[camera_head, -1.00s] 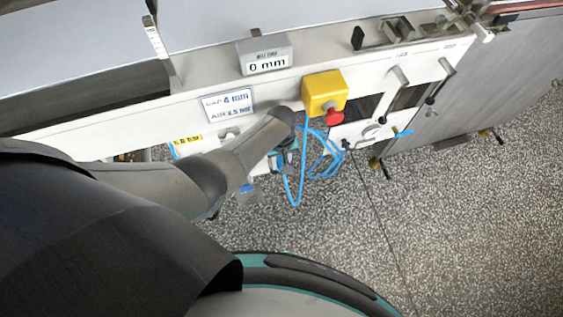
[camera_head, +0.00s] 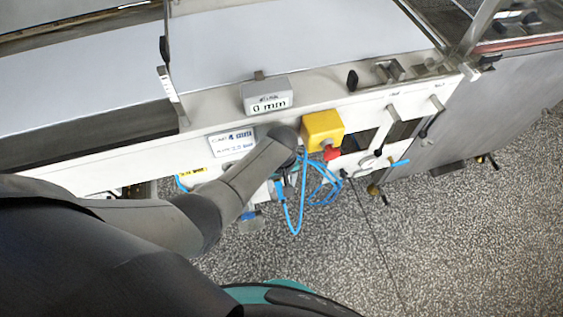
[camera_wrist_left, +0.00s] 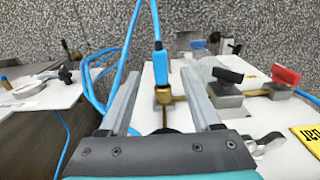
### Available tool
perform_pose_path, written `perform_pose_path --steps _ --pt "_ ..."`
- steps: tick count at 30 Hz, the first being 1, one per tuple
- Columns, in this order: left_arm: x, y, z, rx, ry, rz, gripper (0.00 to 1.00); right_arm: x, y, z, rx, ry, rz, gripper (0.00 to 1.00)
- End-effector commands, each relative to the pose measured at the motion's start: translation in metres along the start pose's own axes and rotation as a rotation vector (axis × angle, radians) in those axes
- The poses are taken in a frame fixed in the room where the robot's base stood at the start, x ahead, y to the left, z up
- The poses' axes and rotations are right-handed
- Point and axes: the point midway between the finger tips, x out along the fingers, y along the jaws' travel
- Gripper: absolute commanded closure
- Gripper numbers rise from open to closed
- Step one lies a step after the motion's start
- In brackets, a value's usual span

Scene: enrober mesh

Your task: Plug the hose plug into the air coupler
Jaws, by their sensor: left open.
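In the left wrist view, my left gripper (camera_wrist_left: 160,68) is open, its two grey fingers on either side of the blue hose plug (camera_wrist_left: 161,66). The plug stands upright at the end of a blue hose (camera_wrist_left: 155,22). Its lower end meets a brass fitting (camera_wrist_left: 163,96), which looks like the air coupler; I cannot tell how far it is seated. In the head view, my forearm hides most of the gripper, and the blue hose (camera_head: 297,222) hangs in a loop beside it. My right gripper is not in view.
A yellow box (camera_head: 322,127) with a red button (camera_head: 331,153) sits close right of my left wrist. A grey "0 mm" display (camera_head: 267,96) is above it. Black-handled (camera_wrist_left: 227,76) and red-handled (camera_wrist_left: 286,75) valves stand right of the plug. Speckled floor (camera_head: 480,240) is open in front.

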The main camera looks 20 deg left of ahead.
Motion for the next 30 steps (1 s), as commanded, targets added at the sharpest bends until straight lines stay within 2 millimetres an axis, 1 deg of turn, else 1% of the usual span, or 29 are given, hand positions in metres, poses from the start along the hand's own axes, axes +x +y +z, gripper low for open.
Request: perform_pose_path --steps 1,3,9,12,15,18,26,27,30 --pt "-0.016 0.0 -0.001 0.0 0.003 0.002 0.36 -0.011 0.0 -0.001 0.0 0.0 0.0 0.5" --pt "-0.029 0.0 -0.001 -0.001 0.002 0.002 0.36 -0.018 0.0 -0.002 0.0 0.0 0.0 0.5" --pt "-0.067 0.0 -0.001 0.0 0.002 0.002 0.36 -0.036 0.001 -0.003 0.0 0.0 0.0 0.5" --pt "-0.079 0.0 -0.001 -0.001 0.001 0.001 0.36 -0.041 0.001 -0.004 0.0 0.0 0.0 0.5" --pt "-0.087 0.0 -0.001 -0.001 0.001 0.0 0.36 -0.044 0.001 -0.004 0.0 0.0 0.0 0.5" --pt "-0.091 0.0 -0.001 -0.001 0.001 0.001 0.36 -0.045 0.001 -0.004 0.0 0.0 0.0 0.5" --pt "-0.091 0.0 -0.001 -0.001 0.001 0.0 0.36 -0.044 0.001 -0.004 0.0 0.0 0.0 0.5" --pt "-0.091 0.0 -0.001 -0.001 0.001 0.0 0.37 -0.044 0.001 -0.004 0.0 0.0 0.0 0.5" --pt "-0.088 -0.001 0.0 0.003 0.001 0.0 0.48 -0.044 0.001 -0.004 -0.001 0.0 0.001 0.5"
